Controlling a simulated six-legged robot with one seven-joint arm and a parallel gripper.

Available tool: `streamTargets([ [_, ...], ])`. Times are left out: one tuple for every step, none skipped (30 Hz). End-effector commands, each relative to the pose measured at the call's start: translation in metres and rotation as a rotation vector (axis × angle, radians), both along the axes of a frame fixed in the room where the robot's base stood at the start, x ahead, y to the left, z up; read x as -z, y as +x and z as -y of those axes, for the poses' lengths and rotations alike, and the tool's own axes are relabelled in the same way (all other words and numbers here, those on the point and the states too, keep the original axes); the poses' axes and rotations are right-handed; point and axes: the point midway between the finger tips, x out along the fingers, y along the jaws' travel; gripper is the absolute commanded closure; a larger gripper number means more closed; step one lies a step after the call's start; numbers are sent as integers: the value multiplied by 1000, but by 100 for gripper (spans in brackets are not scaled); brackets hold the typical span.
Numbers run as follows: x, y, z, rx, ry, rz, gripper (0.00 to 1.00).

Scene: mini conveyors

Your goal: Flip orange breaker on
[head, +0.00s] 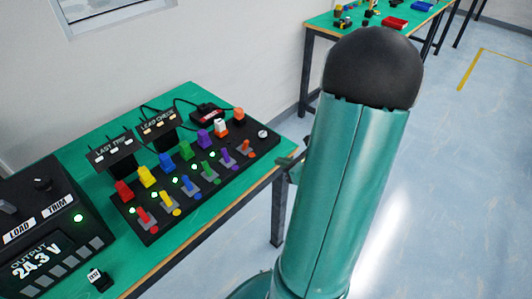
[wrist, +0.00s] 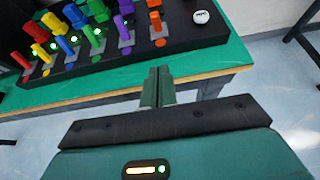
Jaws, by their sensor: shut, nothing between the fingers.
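The orange breaker's lever (head: 247,147) is at the right end of a row of coloured levers on a black panel (head: 190,215). In the wrist view the orange lever (wrist: 156,24) stands upright on a grey plate, above and beyond the fingertips. I see no lit green light beside it. My gripper (wrist: 158,84) is shut and empty, in front of the table's near edge in the picture and apart from the lever. In the head view my arm hides most of the gripper.
A purple lever (wrist: 124,35) stands close left of the orange one. A white round knob (wrist: 201,16) is to its right. A power unit (head: 45,235) and small labelled block (head: 98,280) are at the left. The table's front edge (wrist: 60,106) is near my gripper.

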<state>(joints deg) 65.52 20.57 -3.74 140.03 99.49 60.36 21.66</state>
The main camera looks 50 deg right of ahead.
Motion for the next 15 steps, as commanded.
streamTargets([
  [3,6,-1,-3,1,0,100],
  [5,9,-1,-4,2,0,100],
  [8,15,-1,-4,2,0,100],
  [10,20,-2,-4,2,-1,100],
  [12,25,-1,-4,2,-1,100],
  [16,33,-2,-5,4,0,100],
  [18,38,-2,-5,3,0,100],
  [21,44,-2,-4,2,-1,100],
  [25,51,-2,-4,3,-1,100],
  [27,57,-2,-5,4,0,100],
  [30,63,-2,-5,4,0,100],
  [33,70,-3,-5,3,-1,100],
  [36,76,-3,-4,2,-1,100],
  [39,81,-2,-4,2,0,100],
  [42,88,-3,-4,3,0,100],
])
